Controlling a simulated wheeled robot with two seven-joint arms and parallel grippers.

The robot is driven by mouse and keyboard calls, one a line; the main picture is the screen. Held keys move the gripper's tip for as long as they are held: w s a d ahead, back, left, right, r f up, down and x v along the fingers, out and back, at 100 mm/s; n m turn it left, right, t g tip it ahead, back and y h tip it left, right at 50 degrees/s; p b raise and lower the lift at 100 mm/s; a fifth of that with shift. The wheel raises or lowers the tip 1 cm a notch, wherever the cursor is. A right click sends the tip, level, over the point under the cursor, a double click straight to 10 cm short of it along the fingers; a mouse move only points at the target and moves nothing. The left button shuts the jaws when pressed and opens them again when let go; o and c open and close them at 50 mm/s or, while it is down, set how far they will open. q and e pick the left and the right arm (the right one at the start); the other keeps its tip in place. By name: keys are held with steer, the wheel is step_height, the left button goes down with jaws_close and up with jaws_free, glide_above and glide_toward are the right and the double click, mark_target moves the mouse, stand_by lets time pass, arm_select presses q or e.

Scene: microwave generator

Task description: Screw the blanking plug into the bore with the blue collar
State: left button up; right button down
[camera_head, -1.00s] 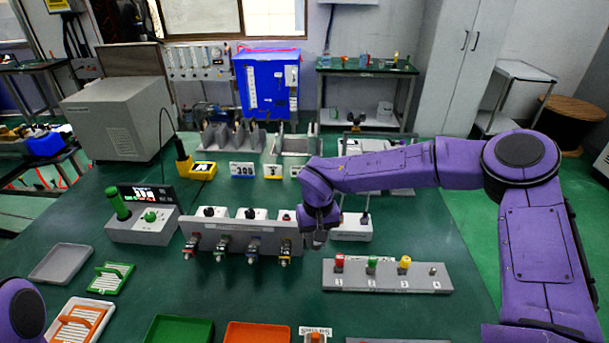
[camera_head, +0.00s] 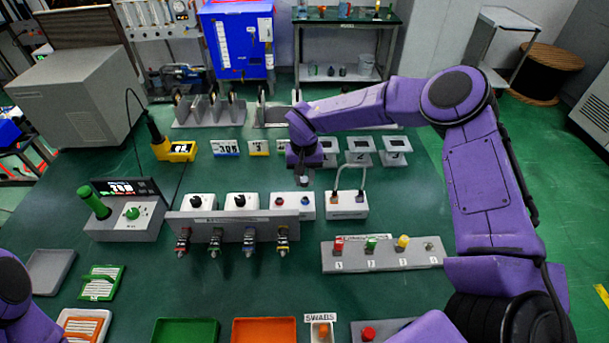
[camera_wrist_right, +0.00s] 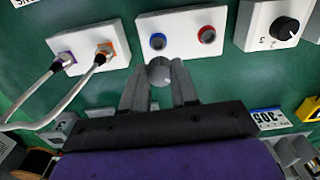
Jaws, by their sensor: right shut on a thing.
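The white block (camera_head: 291,205) with two bores stands behind the grey panel. Its bore with the blue collar (camera_head: 305,201) is on the right in the head view, and the red-collared bore (camera_head: 279,201) is on the left. In the right wrist view the blue collar (camera_wrist_right: 158,41) is left of the red one (camera_wrist_right: 206,34). My right gripper (camera_head: 306,178) is shut on the grey, round blanking plug (camera_wrist_right: 160,72), held close to the blue collar but apart from it in the wrist view. My left gripper is out of view; only part of that arm shows.
The grey panel (camera_head: 232,226) with several connectors stands in front of the block. A white block with looped cables (camera_head: 347,205) is close on the right. A grey rack (camera_head: 383,254) with coloured caps lies nearer me. Trays fill the front edge.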

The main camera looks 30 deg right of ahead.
mark_target(305, 185)
steer(key=shift+s+f+b, duration=0.15)
steer(key=shift+f+b, duration=0.45)
steer(key=shift+f, duration=0.15)
step_height(305, 185, down, 4)
steer(key=b, duration=0.3)
steer(key=shift+d+r, duration=0.1)
steer(key=shift+p, duration=0.55)
stand_by(1.3)
steer(key=shift+s+f+b, duration=0.1)
steer(key=shift+f+b, duration=0.3)
steer(key=shift+f, duration=0.1)
steer(key=c, duration=0.8)
jaws_free()
steer(key=shift+r, duration=0.1)
